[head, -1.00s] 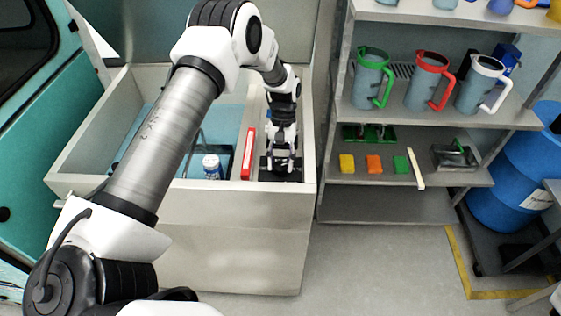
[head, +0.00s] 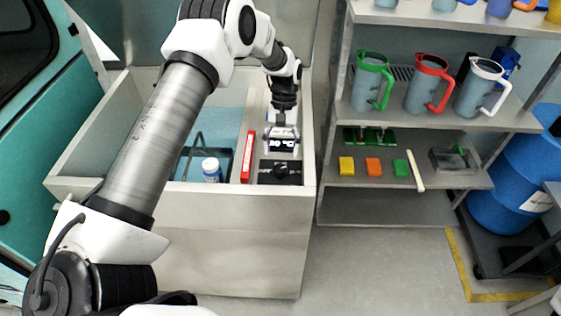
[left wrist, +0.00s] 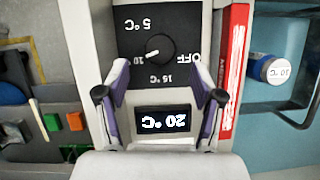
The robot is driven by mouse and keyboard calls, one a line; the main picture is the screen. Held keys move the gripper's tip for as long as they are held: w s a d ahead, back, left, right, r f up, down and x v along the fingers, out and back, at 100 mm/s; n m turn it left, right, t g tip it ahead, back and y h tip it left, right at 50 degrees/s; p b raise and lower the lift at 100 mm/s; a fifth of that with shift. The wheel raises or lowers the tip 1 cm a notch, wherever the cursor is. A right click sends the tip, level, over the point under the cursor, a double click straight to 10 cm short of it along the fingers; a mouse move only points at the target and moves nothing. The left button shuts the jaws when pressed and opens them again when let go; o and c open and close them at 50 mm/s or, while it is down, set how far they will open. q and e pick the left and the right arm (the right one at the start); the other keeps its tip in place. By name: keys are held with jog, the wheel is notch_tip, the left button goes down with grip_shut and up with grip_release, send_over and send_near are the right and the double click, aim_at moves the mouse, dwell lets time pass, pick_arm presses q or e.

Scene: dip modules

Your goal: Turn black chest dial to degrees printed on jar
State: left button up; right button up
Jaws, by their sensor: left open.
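The black dial (left wrist: 160,47) sits on a black panel in the chest; in the head view the panel (head: 280,172) lies in the right compartment. The dial's white pointer mark is on the side of the printed 10. The panel also prints 5 °C, 15 °C and OFF. A display (left wrist: 163,120) reads 20 °C. My right gripper is not in view.
The chest's front wall (head: 240,208) is close to the panel. A shelf (head: 440,208) with pitchers and coloured blocks stands to the right, with a blue barrel (head: 510,180) beyond.

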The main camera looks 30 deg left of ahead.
pick_arm(q)
jog(key=v, duration=0.6)
jog(key=shift+r, duration=0.3)
